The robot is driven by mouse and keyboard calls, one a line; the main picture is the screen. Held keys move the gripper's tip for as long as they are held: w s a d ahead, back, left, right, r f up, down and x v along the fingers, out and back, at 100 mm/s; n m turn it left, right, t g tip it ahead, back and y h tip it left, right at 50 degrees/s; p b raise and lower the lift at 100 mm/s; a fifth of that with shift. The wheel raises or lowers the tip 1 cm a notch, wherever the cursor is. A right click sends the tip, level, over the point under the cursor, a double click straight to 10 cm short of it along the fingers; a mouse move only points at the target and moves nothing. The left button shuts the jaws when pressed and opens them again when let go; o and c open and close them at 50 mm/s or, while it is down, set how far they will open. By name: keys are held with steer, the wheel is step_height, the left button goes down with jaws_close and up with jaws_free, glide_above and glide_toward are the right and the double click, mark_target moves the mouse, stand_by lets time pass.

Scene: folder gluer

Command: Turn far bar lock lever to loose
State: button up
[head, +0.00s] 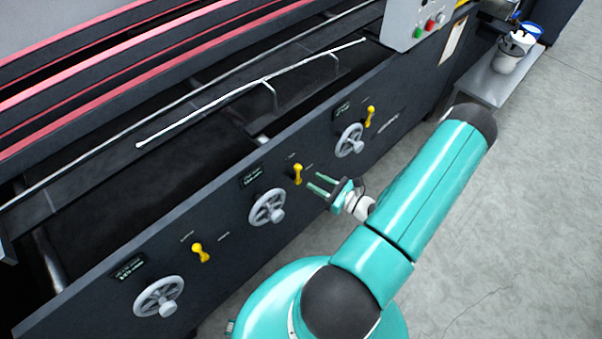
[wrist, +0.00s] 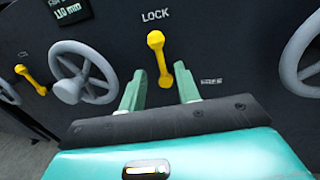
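Three yellow lock levers stand on the dark side panel, each beside a grey handwheel. The farthest lever (head: 369,117) is at the right, and the middle lever (head: 297,174) and nearest lever (head: 199,252) are lower left. My gripper (head: 316,181) is open and empty, just in front of the panel by the middle lever. In the wrist view, a lever (wrist: 157,58) stands nearly upright under the word LOCK, beyond and between the spread fingers (wrist: 158,82). The label to its right is too blurred to read surely. Contact with the lever is not visible.
Grey handwheels (head: 267,207) (head: 349,140) (head: 159,296) project from the panel. A control box (head: 416,22) with buttons is at the upper right. A grey table (head: 482,80) with buckets (head: 510,56) stands beyond. The floor (head: 510,200) at right is clear.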

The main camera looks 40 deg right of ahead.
mark_target(302, 182)
steer(key=x, duration=0.6)
steer(key=shift+w+a, duration=0.1)
steer(key=shift+w, duration=0.05)
jaws_close()
